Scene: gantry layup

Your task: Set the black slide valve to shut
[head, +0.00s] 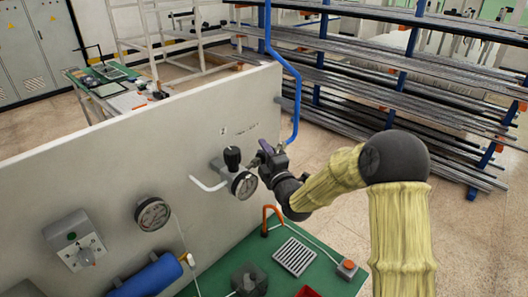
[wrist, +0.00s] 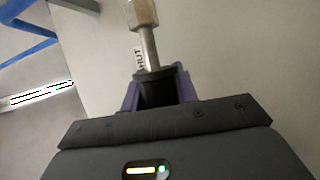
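In the wrist view a black handle (wrist: 157,92), which I take to be the black slide valve, sits between the purple fingers of my gripper (wrist: 158,88). The fingers flank it closely on both sides and look shut on it. A metal stem (wrist: 149,48) runs from the handle up to a brass-coloured fitting (wrist: 141,12). A partly covered label (wrist: 138,58) reading "HUT" is on the panel beside the stem. In the head view my gripper (head: 264,154) is at the pale panel's face, right of a round gauge (head: 244,185); it hides most of the valve there.
A black knob (head: 232,157) stands just left of my gripper. Another gauge (head: 152,214), a grey switch box (head: 75,241) and a blue cylinder (head: 148,277) are farther left. A blue pipe (head: 293,90) rises behind the panel (head: 120,150). A green bench (head: 325,270) lies below.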

